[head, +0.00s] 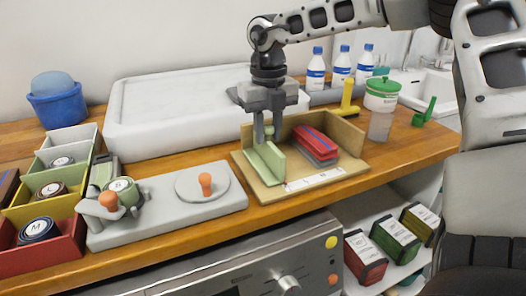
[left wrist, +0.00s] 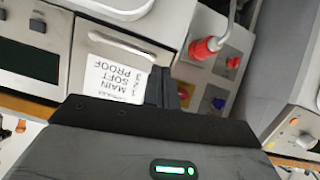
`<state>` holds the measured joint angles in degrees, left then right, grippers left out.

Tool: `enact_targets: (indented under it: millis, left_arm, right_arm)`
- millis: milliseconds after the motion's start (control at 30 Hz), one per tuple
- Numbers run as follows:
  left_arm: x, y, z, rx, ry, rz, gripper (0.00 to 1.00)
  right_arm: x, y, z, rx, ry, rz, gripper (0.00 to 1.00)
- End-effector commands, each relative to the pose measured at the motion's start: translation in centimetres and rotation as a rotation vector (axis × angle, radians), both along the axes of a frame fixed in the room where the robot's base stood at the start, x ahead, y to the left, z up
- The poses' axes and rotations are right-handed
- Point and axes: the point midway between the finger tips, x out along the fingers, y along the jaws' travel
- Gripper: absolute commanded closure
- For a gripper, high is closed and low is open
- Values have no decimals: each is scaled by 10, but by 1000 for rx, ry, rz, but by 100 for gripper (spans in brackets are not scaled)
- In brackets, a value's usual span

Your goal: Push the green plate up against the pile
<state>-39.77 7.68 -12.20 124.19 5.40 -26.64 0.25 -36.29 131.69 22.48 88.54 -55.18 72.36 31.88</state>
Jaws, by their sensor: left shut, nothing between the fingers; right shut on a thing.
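The light green plate (head: 266,163) is an upright L-shaped piece on a wooden tray (head: 247,177), at the tray's left side. The pile (head: 316,146), red on top and grey below, lies on the same tray to the right. A gap shows between plate and pile. My right gripper (head: 268,139) comes down from above and is shut on the upper edge of the green plate. Its fingertips partly hide that edge. My left gripper (left wrist: 166,88) shows only in the left wrist view, shut and empty, before a drawer front with a printed label.
The tray has raised walls at the back and right. A grey board with orange knobs (head: 205,184) and colored bins (head: 57,188) lie left. A yellow tool (head: 347,100), a green-lidded tub (head: 381,92) and bottles (head: 341,66) stand behind and right.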

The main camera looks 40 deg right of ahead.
Motion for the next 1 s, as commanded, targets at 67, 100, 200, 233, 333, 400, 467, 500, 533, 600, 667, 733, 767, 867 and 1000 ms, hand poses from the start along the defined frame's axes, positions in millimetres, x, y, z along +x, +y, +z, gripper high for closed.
enact_targets:
  millis: [67, 100, 200, 233, 333, 400, 467, 500, 533, 600, 667, 733, 767, 867, 1000]
  left_arm:
    - [0, 0, 0, 0, 0, 0, 100]
    - [0, 0, 1, 0, 0, 0, 100]
    - [0, 0, 2, 1, -1, 0, 100]
    - [1, 0, 2, 1, -1, 0, 100]
    - [1, 0, 3, 1, -3, -1, 100]
    - [2, 0, 4, 0, -5, 0, 100]
    - [3, 0, 5, 1, -7, -1, 100]
    - [3, 0, 6, 1, -8, -1, 100]
    - [4, 0, 6, 1, -9, -1, 100]
    - [4, 0, 7, 1, -10, -1, 100]
    - [4, 0, 7, 1, -9, -1, 100]
    - [4, 0, 8, 1, -9, -1, 100]
    - [4, 0, 8, 1, -9, -1, 100]
    - [4, 0, 9, 2, -8, -1, 100]
    - [3, 0, 11, 2, -7, -1, 100]
  right_arm:
    - [-1, -4, 0, 0, -1, -2, 86]
    - [-2, -6, 1, 0, -1, -2, 86]
    - [-4, -13, 1, -1, -2, -3, 86]
    - [-4, -15, 1, -1, -2, -2, 86]
    - [-7, -22, 1, -1, -1, -3, 86]
    - [-8, -26, 1, -1, -2, -2, 86]
    - [-9, -30, 1, 0, -2, -2, 86]
    - [-10, -33, 1, 0, -2, -2, 86]
    - [-11, -35, 1, 0, -2, -3, 86]
    - [-12, -40, 1, -1, -2, -3, 86]
    - [-13, -44, 1, 0, -2, -2, 86]
    - [-15, -49, 1, 0, -3, -3, 86]
    - [-15, -51, 1, 0, -3, -4, 86]
    - [-17, -57, 1, -1, -3, -2, 86]
    - [-20, -67, 1, -1, -3, -2, 86]
